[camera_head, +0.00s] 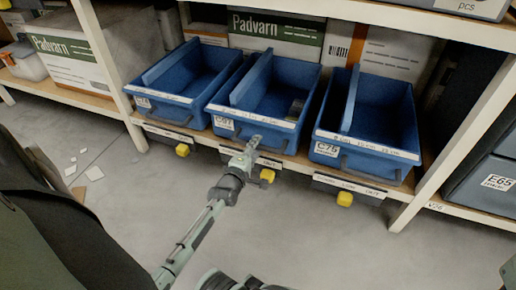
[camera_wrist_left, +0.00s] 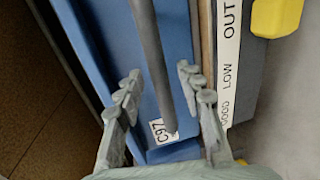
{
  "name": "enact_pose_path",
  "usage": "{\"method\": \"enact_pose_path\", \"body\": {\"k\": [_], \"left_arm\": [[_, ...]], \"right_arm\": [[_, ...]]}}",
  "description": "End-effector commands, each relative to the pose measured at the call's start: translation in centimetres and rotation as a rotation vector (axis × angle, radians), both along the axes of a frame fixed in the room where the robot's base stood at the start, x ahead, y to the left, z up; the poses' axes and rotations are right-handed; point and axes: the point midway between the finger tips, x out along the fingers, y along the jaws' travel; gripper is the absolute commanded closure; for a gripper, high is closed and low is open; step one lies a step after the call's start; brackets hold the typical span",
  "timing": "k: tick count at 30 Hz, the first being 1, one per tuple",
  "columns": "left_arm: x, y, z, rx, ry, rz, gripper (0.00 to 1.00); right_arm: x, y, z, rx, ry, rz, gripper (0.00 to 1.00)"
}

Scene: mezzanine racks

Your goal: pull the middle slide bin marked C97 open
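The middle blue bin (camera_head: 262,118) stands on the shelf between two similar blue bins, its front facing me. Its C97 label shows in the left wrist view (camera_wrist_left: 163,131), beside a dark bar handle (camera_wrist_left: 152,60). My left gripper (camera_head: 254,147) is at the front of this bin, by its handle. In the left wrist view the left gripper's two fingers (camera_wrist_left: 160,82) are spread, with the handle passing between them; neither finger is clearly touching it. The gripper partly hides the bin's front in the head view. My right gripper is not in view.
Blue bins stand at left (camera_head: 180,80) and right, the right one marked C75 (camera_head: 370,125). Rack posts (camera_head: 112,75) flank the bay. A grey bin marked E65 (camera_head: 490,175) is at far right. The floor in front is mostly clear.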

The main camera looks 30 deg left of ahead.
Motion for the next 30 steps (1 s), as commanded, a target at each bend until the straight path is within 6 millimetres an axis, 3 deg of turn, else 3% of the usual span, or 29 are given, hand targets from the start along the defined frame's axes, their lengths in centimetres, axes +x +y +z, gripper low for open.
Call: {"method": "enact_pose_path", "body": {"k": [4,12,21,30], "left_arm": [[1.08,0.25,-0.28,0.0,0.001,0.0,0.62],[1.2,0.28,-0.28,0.0,0.002,0.0,0.62],[1.19,0.27,-0.28,0.0,0.002,-0.001,0.98],[1.18,0.25,-0.28,0.0,0.002,-0.001,1.0]], "right_arm": [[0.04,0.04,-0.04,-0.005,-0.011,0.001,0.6],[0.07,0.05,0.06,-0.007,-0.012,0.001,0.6],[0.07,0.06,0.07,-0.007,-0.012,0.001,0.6],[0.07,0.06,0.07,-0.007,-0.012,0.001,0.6]]}}
